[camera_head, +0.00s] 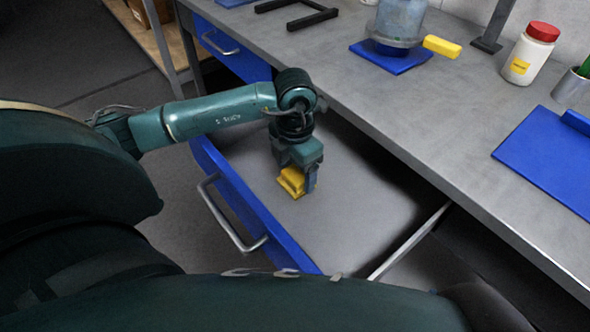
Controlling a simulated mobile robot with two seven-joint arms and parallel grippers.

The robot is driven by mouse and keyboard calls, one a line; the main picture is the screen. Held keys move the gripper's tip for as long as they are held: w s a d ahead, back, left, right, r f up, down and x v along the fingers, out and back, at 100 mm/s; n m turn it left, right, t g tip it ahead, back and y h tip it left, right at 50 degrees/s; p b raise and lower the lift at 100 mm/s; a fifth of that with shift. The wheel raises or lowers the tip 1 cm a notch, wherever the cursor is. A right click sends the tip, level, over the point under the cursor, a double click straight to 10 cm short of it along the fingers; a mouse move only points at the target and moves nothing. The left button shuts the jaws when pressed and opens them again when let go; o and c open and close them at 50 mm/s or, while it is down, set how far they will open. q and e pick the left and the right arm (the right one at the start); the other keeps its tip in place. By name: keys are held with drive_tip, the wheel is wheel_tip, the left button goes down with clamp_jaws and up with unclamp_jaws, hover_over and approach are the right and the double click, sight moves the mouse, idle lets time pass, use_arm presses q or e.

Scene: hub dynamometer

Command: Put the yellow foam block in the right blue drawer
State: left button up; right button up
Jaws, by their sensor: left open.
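The right blue drawer (232,192) is pulled out from under the grey bench, with its grey floor showing. The yellow foam block (291,183) is inside it, toward the front and left part. My left gripper (301,182) points down into the drawer right at the block, with its jaws open. The fingers partly hide the block, and I cannot tell whether they touch it. My right gripper is not in view.
Another blue drawer (226,43) is farther left under the bench. On the bench (440,125) are a clear vessel (400,18) on a blue mat, a yellow piece (442,46) beside it, a red-lidded white jar (530,55) and a blue mat (548,160). The open drawer's right side is clear.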

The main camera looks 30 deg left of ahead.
sight(295, 174)
use_arm(q)
wheel_tip(295, 174, up, 11)
drive_tip(key=p, duration=0.1)
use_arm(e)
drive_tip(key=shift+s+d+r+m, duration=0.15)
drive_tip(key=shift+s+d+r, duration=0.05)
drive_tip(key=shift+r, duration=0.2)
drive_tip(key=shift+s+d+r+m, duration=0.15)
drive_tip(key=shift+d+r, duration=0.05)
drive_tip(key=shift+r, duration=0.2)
use_arm(q)
drive_tip(key=shift+f, duration=0.1)
